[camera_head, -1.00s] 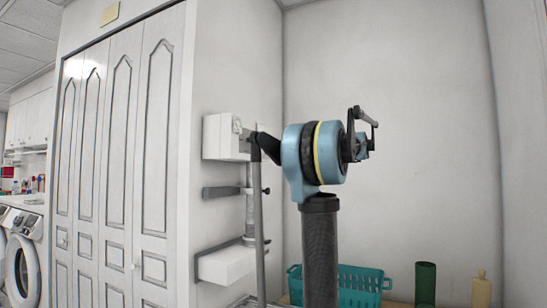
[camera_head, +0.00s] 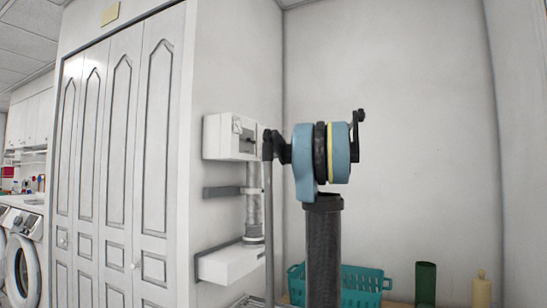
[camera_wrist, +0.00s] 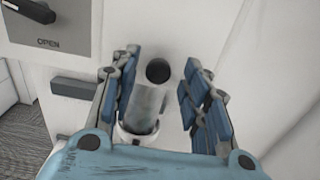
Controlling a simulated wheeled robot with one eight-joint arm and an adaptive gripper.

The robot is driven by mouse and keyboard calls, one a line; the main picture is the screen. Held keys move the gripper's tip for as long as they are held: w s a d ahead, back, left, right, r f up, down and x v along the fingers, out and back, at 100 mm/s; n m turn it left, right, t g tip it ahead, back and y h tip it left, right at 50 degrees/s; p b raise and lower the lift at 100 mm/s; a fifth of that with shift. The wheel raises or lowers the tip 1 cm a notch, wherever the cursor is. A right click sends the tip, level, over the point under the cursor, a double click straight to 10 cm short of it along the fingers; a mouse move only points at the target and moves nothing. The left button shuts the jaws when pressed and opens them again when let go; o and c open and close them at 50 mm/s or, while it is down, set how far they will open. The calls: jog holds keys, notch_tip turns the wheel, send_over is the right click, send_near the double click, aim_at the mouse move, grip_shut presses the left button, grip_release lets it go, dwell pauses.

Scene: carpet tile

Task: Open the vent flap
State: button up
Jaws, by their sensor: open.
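A white vent box (camera_head: 220,137) is mounted on the wall in the head view, with a small dial-like part and a dark opening on its face. In the wrist view, a grey panel marked OPEN (camera_wrist: 47,28) with a black lever (camera_wrist: 28,11) shows at the top left. My gripper (camera_wrist: 160,62) is open, its blue-padded fingers apart. The panel lies beyond and left of the fingers, not between them. A grey pipe (camera_wrist: 146,103) with a dark round end appears between the fingers; I cannot tell its distance. The flap itself is not clearly identifiable.
In the head view, a silver duct (camera_head: 252,212) leads down to a lower white box (camera_head: 230,262). A dark bracket (camera_head: 221,192) juts from the wall. A teal basket (camera_head: 362,285), green cylinder (camera_head: 426,284) and pale bottle (camera_head: 481,291) stand low at right. Closet doors (camera_head: 120,165) are left.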

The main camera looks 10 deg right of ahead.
grip_shut()
